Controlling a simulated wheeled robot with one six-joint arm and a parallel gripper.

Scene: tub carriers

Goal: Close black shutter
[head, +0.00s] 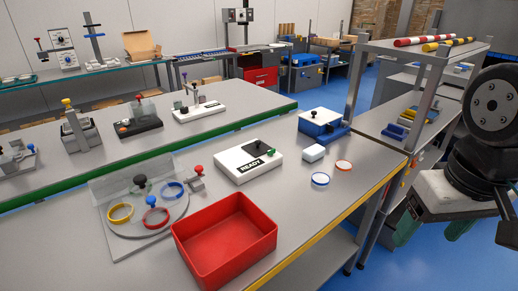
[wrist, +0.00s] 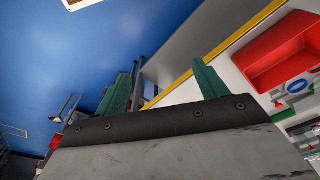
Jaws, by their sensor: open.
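I cannot tell how far the panel covers an opening. My gripper (head: 434,226) hangs at the far right in the head view, off the table and well apart from the box. In the wrist view its green fingers (wrist: 163,78) are spread with nothing between them. The box is not clearly visible there.
A red tub (head: 225,238) sits at the table's front edge, and shows in the wrist view (wrist: 270,60). A turntable with coloured rings (head: 121,212) is left of it. A blue-and-white device (head: 322,122), a white block and two ringed discs lie right. A shelf rack (head: 350,95) stands behind.

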